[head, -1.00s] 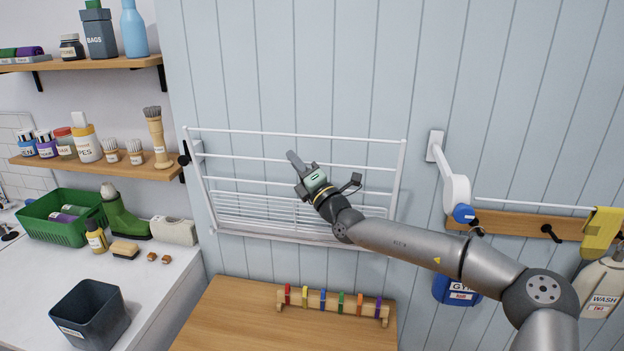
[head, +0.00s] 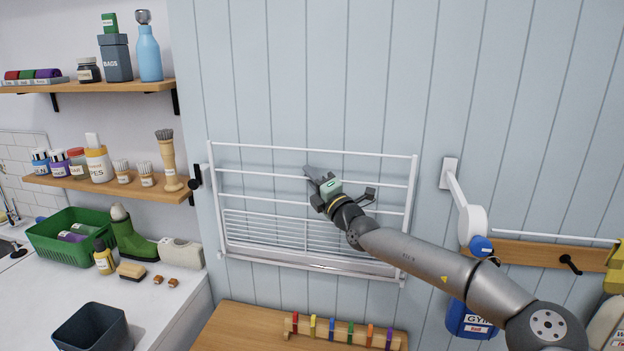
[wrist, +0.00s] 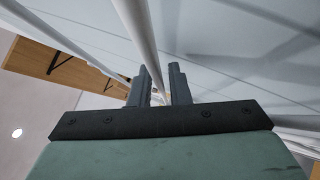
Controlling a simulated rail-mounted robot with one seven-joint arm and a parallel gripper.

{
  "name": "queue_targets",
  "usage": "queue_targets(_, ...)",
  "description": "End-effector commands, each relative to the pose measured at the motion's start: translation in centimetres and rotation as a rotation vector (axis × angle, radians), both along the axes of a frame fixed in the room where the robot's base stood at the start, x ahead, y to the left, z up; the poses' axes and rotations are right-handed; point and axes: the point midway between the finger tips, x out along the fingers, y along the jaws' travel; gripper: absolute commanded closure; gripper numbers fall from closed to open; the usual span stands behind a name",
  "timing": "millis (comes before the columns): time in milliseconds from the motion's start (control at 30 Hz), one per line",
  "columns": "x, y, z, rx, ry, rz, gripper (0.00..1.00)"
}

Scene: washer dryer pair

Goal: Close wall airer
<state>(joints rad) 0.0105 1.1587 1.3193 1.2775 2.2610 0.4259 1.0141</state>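The wall airer (head: 409,205) is a white wire rack on the blue panelled wall, in the middle of the head view. Its frame stands close to upright, near the wall, with a finer grid of rods behind its lower part. My gripper (head: 310,173) is at the airer's upper middle, among its bars. In the wrist view my gripper (wrist: 160,75) has its two dark fingers a little apart. A white airer bar (wrist: 141,35) runs down toward the gap between them. I see no clear grip on it; contact cannot be told.
Wooden shelves (head: 110,187) with bottles and brushes are at the left. A black knob (head: 194,177) sits beside the airer's left side. A white wall arm (head: 458,190) and a hook rail (head: 535,255) are at the right. A wooden top (head: 245,328) with coloured pegs lies below.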

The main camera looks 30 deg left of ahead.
Motion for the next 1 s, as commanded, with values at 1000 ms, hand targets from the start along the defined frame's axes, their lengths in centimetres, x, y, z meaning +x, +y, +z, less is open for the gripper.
queue_targets(1000,-5.9,-11.6,-4.5,-0.004,-0.001,-0.002,0.73)
